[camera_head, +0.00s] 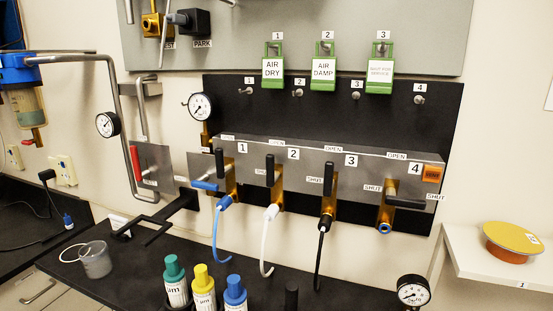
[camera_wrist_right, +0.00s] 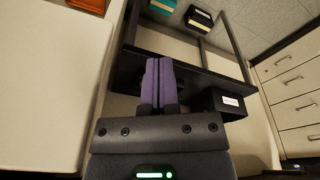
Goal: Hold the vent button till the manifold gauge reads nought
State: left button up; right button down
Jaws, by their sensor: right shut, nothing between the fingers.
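The manifold (camera_head: 330,165) is a long grey bar on a black wall panel. An orange square button (camera_head: 431,174) sits at its right end, beside the number 4; its lettering is too small to read surely. A round white gauge (camera_head: 200,107) stands above the manifold's left end; I cannot read its needle's value. Valve handles 1, 2 and 3 stand upright, and handle 4 (camera_head: 405,203) lies level. My right gripper (camera_wrist_right: 159,68) is shut and empty, its purple fingers together, with no button or gauge in the wrist view. Neither gripper shows in the head view.
Green tags (camera_head: 380,75) hang above the manifold. Capped bottles (camera_head: 203,288) and a beaker (camera_head: 96,260) stand on the black bench below. More gauges show at left (camera_head: 107,124) and lower right (camera_head: 414,291). A shelf (camera_head: 500,262) juts out at right, holding an orange-and-yellow round container (camera_head: 512,243).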

pick_arm(q)
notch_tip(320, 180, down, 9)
jog(key=b, duration=0.6)
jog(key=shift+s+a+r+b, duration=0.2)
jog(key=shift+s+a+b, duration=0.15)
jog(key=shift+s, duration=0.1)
pick_arm(e)
jog(key=s+d+f, duration=0.1)
jog(key=s+f, duration=0.5)
jog(key=f, duration=0.2)
jog(key=s+d+f+g, duration=0.1)
jog(key=s+f, duration=0.5)
jog(key=f, duration=0.3)
jog(key=shift+s+d, duration=0.25)
jog(key=shift+d, duration=0.05)
